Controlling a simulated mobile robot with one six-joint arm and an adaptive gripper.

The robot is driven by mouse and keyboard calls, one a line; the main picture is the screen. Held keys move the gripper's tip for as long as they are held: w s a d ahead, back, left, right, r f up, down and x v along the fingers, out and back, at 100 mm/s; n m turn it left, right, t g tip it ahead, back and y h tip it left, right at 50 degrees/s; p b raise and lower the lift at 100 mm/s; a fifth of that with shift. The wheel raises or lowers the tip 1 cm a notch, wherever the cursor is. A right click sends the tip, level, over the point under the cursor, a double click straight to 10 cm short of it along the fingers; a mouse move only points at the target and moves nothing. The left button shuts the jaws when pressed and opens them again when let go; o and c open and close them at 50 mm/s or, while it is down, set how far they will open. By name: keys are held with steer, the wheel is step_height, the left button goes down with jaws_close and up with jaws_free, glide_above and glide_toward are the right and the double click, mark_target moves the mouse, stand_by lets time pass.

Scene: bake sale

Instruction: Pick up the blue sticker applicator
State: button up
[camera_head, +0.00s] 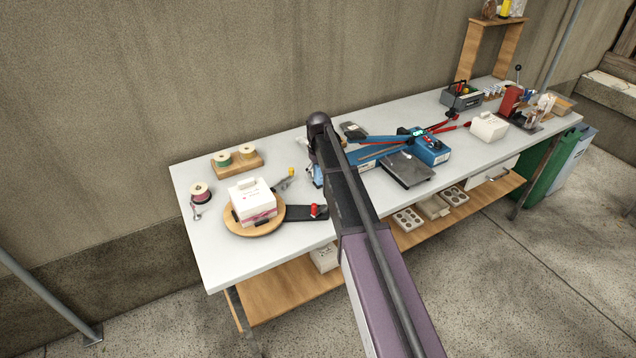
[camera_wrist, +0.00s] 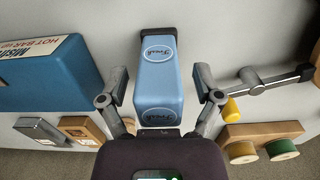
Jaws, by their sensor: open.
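The blue sticker applicator (camera_wrist: 158,75) stands out in the middle of the wrist view, with round "Fresh" labels and dark ends. My gripper (camera_wrist: 161,86) is open, with one finger on each side of it and visible gaps between. I cannot tell how deep the fingers reach along it. In the head view a small blue part of the applicator (camera_head: 318,175) shows beside my arm on the white table (camera_head: 215,249); my arm hides most of that spot.
A blue bar sealer (camera_wrist: 50,72) is left of the applicator in the wrist view. A grey tool with a yellow tip (camera_wrist: 262,86) and ribbon spools on a wooden block (camera_wrist: 262,131) are right. A white box (camera_head: 253,198) sits on a round wooden stand (camera_head: 240,229).

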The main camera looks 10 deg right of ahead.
steer(key=shift+f, duration=0.2)
stand_by(0.5)
jaws_close()
